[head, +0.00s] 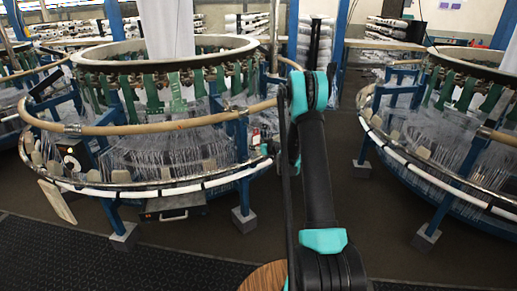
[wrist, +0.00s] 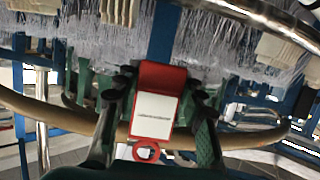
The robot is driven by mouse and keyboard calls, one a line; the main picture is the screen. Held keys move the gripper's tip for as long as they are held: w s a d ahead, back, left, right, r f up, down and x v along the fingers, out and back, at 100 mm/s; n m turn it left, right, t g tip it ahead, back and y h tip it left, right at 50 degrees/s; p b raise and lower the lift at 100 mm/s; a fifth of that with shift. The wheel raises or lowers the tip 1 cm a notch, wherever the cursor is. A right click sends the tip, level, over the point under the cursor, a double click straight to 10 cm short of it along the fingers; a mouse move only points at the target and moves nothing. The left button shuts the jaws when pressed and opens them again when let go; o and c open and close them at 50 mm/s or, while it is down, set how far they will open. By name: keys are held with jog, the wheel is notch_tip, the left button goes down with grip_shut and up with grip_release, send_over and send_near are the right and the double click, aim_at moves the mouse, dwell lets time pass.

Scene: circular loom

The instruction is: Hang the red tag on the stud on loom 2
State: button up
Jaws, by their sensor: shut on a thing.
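A red tag (wrist: 158,78) with a white label face shows in the middle of the wrist view. Its ring end with a hole is at the bottom of that picture. My gripper (wrist: 160,84) is shut on the tag, with one dark finger at each side. The tag is in front of a blue upright and a tan hoop of a loom; I cannot tell the gap between them. I cannot make out the stud or any loom number.
Another loom (head: 447,135) stands at the right, with dark floor (head: 375,225) between the two. Their tan hoops, chrome rims and blue legs are obstacles. A flat tan paddle (head: 56,201) sticks out at the left loom's front. A round wooden top (head: 264,278) is near me.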

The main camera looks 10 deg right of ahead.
jog(key=shift+w+a, duration=0.3)
jog(key=shift+w, duration=0.35)
jog(key=shift+r, duration=0.2)
jog(key=shift+w+a, duration=0.3)
jog(key=shift+w, duration=0.2)
jog(key=shift+w+a, duration=0.15)
jog(key=shift+w, duration=0.15)
jog(key=shift+w+a, duration=0.15)
jog(key=shift+w, duration=0.2)
dwell(0.5)
jog(key=shift+f, duration=0.2)
dwell(0.3)
jog(key=o, duration=1.4)
jog(key=shift+c, duration=0.2)
